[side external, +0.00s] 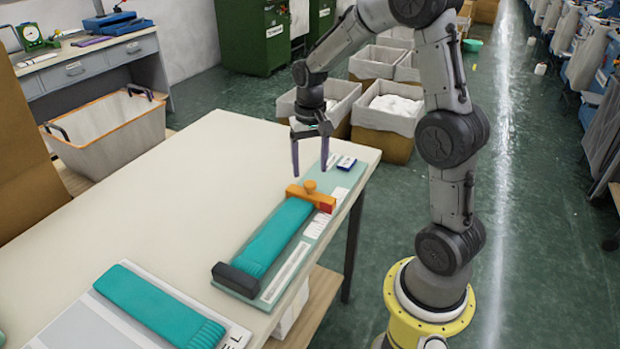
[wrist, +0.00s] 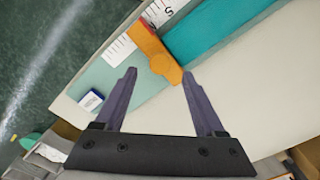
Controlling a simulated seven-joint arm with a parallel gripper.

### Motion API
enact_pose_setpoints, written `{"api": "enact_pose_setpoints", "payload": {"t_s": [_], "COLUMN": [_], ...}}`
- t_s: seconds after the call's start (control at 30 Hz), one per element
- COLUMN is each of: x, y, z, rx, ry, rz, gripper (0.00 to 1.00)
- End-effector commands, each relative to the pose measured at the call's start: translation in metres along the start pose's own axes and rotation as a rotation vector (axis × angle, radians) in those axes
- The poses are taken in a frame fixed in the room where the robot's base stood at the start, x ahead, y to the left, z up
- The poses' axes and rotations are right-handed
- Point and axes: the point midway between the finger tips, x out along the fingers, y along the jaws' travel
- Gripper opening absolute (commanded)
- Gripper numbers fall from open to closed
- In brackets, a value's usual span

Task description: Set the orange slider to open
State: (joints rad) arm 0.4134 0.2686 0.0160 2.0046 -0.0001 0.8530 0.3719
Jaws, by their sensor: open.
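The orange slider (side external: 298,193) is a bar with a round knob on top, lying across the far end of a pale green board (side external: 335,188). A red patch shows at its right end. A teal knitted piece (side external: 270,240) stretches from it along the board to a dark block (side external: 236,280). My gripper (side external: 310,172) is open and empty, pointing down above the far side of the slider. In the wrist view the slider (wrist: 149,42) has its knob just beyond the gap between my fingertips (wrist: 159,73). I cannot tell whether they touch it.
A small blue and white item (side external: 346,163) lies at the board's far end. A second teal piece (side external: 160,305) lies on a sheet at the front of the table (side external: 150,205). The table left of the board is clear. Bins (side external: 384,128) stand on the floor behind.

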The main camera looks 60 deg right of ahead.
Motion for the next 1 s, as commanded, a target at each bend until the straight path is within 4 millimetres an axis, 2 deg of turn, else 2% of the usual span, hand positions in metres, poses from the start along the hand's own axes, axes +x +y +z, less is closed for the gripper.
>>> {"api": "enact_pose_setpoints", "payload": {"t_s": [0.1,0.3,0.67,1.0], "x": [0.021,0.04,0.044,0.044], "y": [0.0,0.0,0.0,0.0], "z": [0.001,0.0,0.0,0.0], "rx": [0.0,0.0,0.0,0.0], "ry": [-0.005,-0.001,0.0,0.001], "rz": [0.002,0.0,0.0,0.0], "gripper": [0.71,0.71,0.71,0.12]}}
